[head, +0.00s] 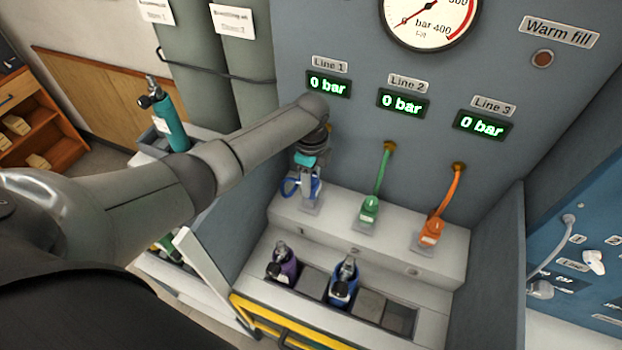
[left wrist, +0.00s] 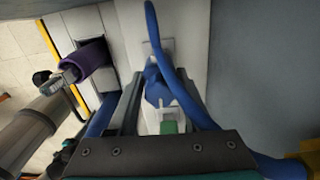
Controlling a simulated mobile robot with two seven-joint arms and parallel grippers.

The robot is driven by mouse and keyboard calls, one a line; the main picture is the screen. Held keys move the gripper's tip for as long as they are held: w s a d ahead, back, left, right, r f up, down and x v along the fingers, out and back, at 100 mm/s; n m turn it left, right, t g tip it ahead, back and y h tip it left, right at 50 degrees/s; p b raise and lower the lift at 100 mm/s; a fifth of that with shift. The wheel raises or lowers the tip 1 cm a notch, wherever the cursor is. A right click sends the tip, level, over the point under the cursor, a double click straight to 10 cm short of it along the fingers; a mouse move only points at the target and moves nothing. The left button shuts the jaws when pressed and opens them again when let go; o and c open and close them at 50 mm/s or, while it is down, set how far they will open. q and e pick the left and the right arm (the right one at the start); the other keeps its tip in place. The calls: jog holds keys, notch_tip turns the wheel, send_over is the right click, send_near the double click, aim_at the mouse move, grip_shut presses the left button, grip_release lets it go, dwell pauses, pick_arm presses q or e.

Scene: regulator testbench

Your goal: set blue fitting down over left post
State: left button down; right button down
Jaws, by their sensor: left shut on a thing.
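My left gripper (head: 309,166) reaches in from the left, below the Line 1 display, and is shut on the blue fitting (head: 312,188). In the left wrist view the blue fitting (left wrist: 157,88) sits between the two fingers, with its blue hose (left wrist: 152,22) looping beside it. The fitting is over the left end of the grey ledge (head: 289,207), at the left post's place. The gripper and fitting hide the post, so I cannot tell whether the fitting is seated or just above it. My right gripper is not in view.
The green fitting (head: 369,209) and orange fitting (head: 431,233) stand on the ledge to the right, with hoses to the panel. Below, a purple bottle (head: 283,265) and a blue bottle (head: 343,284) stand in slots. A side wall (head: 487,270) bounds the right.

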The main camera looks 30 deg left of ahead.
pick_arm(q)
jog(key=shift+f+b, duration=0.65)
jog(key=shift+f, duration=0.3)
jog(key=shift+c, duration=1.2)
grip_release()
notch_tip(320, 180, up, 15)
jog(key=p, duration=0.1)
jog(key=shift+r, duration=0.15)
